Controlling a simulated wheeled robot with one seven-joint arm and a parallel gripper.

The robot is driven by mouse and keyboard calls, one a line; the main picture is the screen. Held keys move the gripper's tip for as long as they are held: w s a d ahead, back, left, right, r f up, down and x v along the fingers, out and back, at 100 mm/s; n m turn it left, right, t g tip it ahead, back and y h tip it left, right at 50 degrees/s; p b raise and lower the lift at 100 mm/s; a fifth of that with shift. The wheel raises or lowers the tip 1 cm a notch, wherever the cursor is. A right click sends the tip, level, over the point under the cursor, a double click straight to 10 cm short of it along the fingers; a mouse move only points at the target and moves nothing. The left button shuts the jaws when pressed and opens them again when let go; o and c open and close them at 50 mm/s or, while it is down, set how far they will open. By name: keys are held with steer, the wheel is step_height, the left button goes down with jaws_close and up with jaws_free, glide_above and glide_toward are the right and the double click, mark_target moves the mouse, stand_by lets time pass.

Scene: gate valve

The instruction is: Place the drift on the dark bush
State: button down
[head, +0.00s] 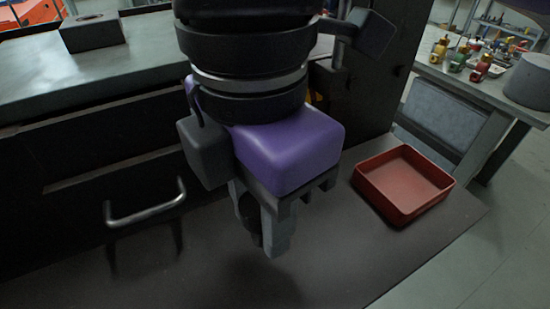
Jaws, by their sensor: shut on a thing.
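My gripper (264,238), below a purple housing, points down in the middle of the head view, above the dark lower surface. Its fingers are shut on a dark, short piece (247,213), which I take to be the drift. Most of the drift is hidden by the fingers, so its full shape and tilt cannot be told. A dark grey block with a round hole in its top (92,31) sits on the bench at the upper left, well apart from my gripper. I cannot tell whether this is the dark bush; no other bush is clearly visible.
A grey-green bench top (60,85) with dark drawers and a metal handle (146,207) stands at the left. An empty red tray (403,185) lies on the dark lower surface (340,265) at the right. A side table with small coloured items (480,67) stands beyond.

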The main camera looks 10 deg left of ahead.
steer(key=shift+f+b, duration=0.45)
steer(key=shift+f, duration=1.75)
steer(key=shift+f, duration=0.1)
steer(key=c, duration=0.9)
jaws_free()
